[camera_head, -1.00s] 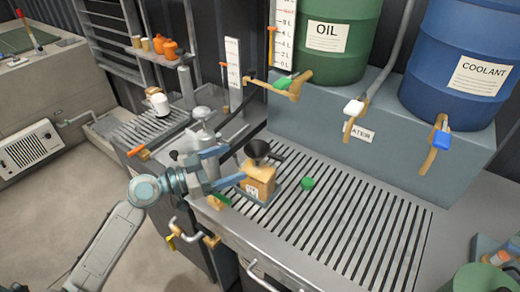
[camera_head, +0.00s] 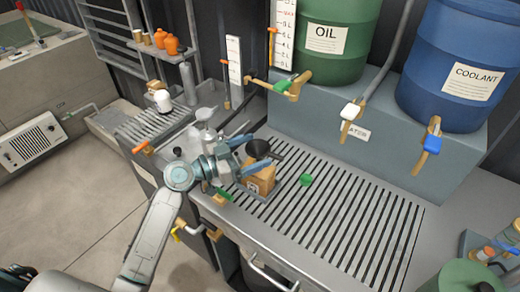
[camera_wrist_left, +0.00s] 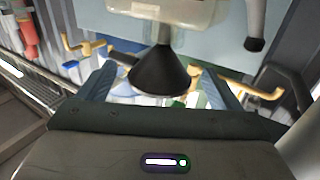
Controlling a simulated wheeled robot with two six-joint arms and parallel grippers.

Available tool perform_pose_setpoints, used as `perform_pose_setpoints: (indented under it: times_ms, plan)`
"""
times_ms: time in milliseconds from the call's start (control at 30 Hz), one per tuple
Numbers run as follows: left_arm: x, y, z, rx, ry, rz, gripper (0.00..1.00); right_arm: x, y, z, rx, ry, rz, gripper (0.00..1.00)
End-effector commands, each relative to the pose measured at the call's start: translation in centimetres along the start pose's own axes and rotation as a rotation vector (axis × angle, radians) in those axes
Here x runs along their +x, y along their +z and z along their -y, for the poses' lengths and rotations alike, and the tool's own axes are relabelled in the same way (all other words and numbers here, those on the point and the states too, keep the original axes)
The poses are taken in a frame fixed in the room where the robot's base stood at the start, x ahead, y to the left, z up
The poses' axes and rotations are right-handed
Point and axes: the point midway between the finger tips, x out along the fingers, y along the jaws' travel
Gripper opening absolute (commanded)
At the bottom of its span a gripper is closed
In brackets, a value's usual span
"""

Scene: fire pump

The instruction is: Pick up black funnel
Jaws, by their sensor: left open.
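In the left wrist view, the funnel (camera_wrist_left: 158,76) appears upside down between the open fingers (camera_wrist_left: 157,72), with a gap visible on each side. It does not look gripped. My right gripper is not in view.
A small green round thing (camera_head: 306,180) lies on the slatted counter (camera_head: 350,205) right of the pump. A green oil drum (camera_head: 332,60) and a blue coolant drum (camera_head: 455,100) stand behind, with taps jutting forward. The counter's middle is mostly clear.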

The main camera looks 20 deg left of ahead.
Motion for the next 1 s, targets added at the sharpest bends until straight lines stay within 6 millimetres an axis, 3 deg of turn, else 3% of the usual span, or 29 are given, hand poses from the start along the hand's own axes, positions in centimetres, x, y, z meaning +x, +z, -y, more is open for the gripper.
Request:
perform_pose_setpoints:
  times_ms: [133,167,400,767,1000]
  plan:
    - [0.0,0.0,0.0,0.001,0.0,0.0,0.86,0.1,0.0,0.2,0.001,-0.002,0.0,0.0]
    - [0.0,0.0,0.0,0.001,0.0,0.0,0.82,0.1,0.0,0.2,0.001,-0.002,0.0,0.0]
    - [0.0,0.0,0.0,0.001,0.0,0.0,0.38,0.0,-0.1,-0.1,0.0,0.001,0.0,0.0]
    - [0.0,-0.3,0.0,0.003,0.0,-0.001,0.38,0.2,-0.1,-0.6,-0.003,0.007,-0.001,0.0]
    - [0.0,-2.5,0.0,0.007,0.001,-0.003,0.38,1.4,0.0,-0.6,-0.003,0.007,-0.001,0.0]
